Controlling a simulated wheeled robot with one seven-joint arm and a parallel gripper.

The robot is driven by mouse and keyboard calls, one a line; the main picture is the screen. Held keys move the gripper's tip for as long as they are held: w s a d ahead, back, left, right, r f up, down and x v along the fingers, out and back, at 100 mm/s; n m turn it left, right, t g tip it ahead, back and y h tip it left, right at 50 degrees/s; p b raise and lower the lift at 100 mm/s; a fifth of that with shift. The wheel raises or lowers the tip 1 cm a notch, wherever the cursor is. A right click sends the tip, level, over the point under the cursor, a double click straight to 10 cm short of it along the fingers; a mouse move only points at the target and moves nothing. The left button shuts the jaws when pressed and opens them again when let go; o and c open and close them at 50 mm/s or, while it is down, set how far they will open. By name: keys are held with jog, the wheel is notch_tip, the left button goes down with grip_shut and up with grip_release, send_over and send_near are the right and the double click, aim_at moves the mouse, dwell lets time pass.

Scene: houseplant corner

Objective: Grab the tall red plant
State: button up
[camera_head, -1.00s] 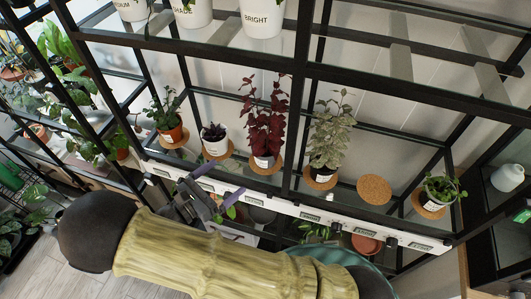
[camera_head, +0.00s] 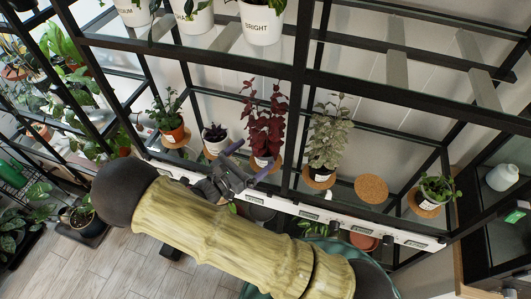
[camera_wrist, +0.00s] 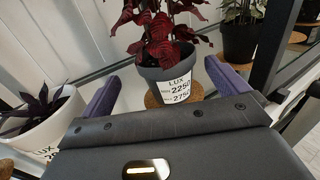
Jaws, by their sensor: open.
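The tall red plant (camera_head: 265,125) stands upright on the shelf in the head view, in a small pot on a cork mat. In the wrist view its dark red leaves (camera_wrist: 160,22) rise from a grey pot (camera_wrist: 165,72) with a white label reading LUX and numbers. My gripper (camera_head: 250,162) is in front of this pot. In the wrist view its two purple fingers (camera_wrist: 160,92) are spread wide, with the pot beyond and between them and nothing held. The top of the plant is cut off in the wrist view.
A white pot with a small dark plant (camera_head: 214,137) stands close on the left. A grey-green plant (camera_head: 328,135) stands to the right, beyond a black upright (camera_head: 297,100). An empty cork mat (camera_head: 372,189) lies further right. A labelled shelf edge (camera_head: 330,217) runs in front.

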aim_at(266, 148)
jog(key=x, duration=0.1)
jog(key=p+x, duration=0.1)
jog(key=x, duration=0.2)
jog(key=shift+s+d+p, duration=0.1)
jog(key=shift+d+p, duration=0.3)
jog(key=shift+d, duration=0.1)
jog(key=shift+w+d, duration=0.25)
jog(key=shift+d, duration=0.05)
jog(key=shift+a, duration=0.1)
jog(key=shift+f, duration=0.1)
jog(key=shift+s, duration=0.15)
jog(key=shift+c, duration=0.5)
jog(key=c, duration=1)
